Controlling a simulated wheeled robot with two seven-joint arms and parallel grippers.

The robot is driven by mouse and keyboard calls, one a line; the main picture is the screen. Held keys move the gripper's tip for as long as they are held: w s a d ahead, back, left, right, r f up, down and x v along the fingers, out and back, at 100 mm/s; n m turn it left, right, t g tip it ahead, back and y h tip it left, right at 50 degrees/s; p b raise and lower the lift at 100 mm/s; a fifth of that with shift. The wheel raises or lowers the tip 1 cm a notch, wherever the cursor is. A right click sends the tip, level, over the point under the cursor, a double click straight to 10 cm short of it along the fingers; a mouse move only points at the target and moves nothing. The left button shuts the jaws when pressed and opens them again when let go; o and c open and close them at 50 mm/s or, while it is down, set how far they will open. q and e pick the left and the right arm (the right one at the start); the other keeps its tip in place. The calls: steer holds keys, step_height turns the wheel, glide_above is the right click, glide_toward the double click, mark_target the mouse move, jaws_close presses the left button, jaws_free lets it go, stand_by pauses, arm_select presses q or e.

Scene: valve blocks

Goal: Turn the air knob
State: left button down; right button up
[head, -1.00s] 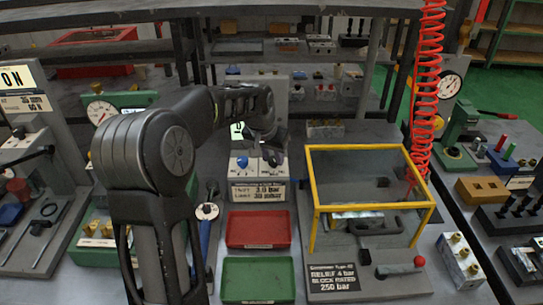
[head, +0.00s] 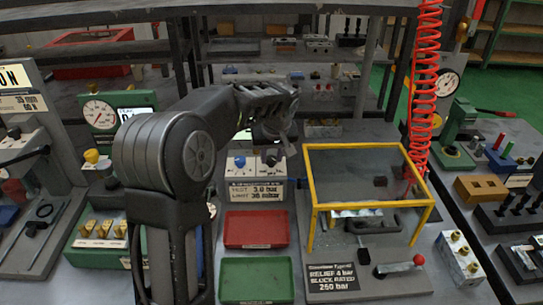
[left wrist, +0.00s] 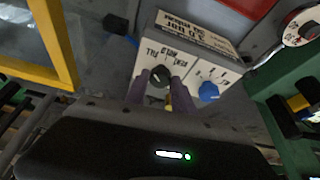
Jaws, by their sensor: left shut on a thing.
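The control box (head: 256,190) stands in the middle of the bench, with a blue knob (head: 240,161) on the left and a dark knob (head: 272,158) on the right of its top. In the left wrist view, the black knob (left wrist: 159,76) with a white mark sits on a plate with printed position words around it. My left gripper (left wrist: 160,92) has one finger on each side of this knob and is shut on it. The blue knob (left wrist: 208,91) is beside it, clear of the fingers. In the head view, my left gripper (head: 284,143) is over the dark knob. My right gripper is out of view.
A yellow-framed guard (head: 365,147) stands close to the right of the box. A red tray (head: 257,229) and a green tray (head: 257,280) lie in front. A coiled red hose (head: 425,90) hangs at right. A gauge unit (head: 99,113) stands at left.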

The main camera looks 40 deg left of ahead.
arm_select(q)
steer(key=c, duration=1.1)
jaws_free()
steer(key=shift+o, duration=0.2)
steer(key=v, duration=0.7)
steer(key=shift+r, duration=0.35)
steer(key=shift+s+d, duration=0.1)
